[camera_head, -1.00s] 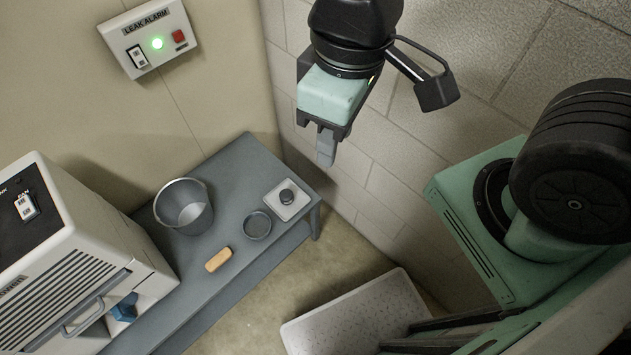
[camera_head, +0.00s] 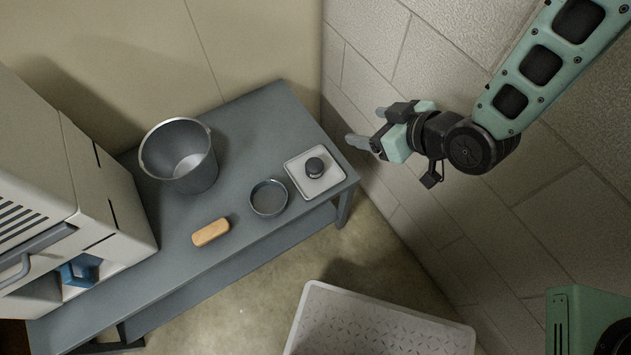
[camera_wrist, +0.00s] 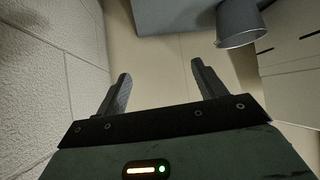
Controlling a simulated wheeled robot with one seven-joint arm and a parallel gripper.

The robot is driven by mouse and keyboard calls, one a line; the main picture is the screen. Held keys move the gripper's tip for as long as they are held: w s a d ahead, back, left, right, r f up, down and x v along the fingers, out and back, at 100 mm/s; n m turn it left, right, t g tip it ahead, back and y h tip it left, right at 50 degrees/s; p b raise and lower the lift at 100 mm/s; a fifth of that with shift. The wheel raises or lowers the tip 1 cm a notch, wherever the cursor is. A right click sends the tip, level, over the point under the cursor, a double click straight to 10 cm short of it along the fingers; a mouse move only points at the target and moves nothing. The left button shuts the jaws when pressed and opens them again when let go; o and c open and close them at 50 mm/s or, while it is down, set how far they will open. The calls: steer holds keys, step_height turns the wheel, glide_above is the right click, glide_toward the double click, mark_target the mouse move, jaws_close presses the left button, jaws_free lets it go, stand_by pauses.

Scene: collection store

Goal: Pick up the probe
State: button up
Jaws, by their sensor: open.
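No object is plainly marked as the probe. A dark, round, knob-like piece (camera_head: 315,167) sits on a white square plate (camera_head: 324,186) at the right end of the grey table (camera_head: 262,117); I cannot tell whether it is the probe. My gripper (camera_head: 370,127) is open and empty, to the upper right of that plate in the head view and apart from it. In the wrist view its two fingers (camera_wrist: 161,70) are spread with nothing between them. The dark piece does not show there.
A grey bucket (camera_head: 180,157), a shallow round dish (camera_head: 268,198) and a tan block (camera_head: 210,232) stand on the table. A white cabinet (camera_head: 92,180) occupies its left end. A pale tray (camera_head: 375,325) is low at the front. The block wall (camera_head: 440,60) is behind my arm.

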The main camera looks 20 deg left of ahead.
step_height(320, 180, down, 16)
steer(key=s+a+t+y+b, duration=0.15)
steer(key=y+b, duration=0.25)
steer(key=b, duration=0.4)
steer(key=t+y+b, duration=0.2)
steer(key=b, duration=0.4)
glide_toward(308, 161)
steer(key=w+a+b, duration=0.1)
steer(key=w+a+f, duration=0.1)
steer(key=w+a+b, duration=0.1)
steer(key=shift+a+f+b, duration=0.25)
steer(key=shift+f+b, duration=0.05)
steer(key=shift+f, duration=0.1)
steer(key=shift+b+x, duration=0.9)
steer(key=shift+x, duration=1.8)
steer(key=shift+s+a+r, duration=0.1)
steer(key=shift+s+r, duration=0.05)
steer(key=shift+c, duration=0.3)
steer(key=c, duration=1)
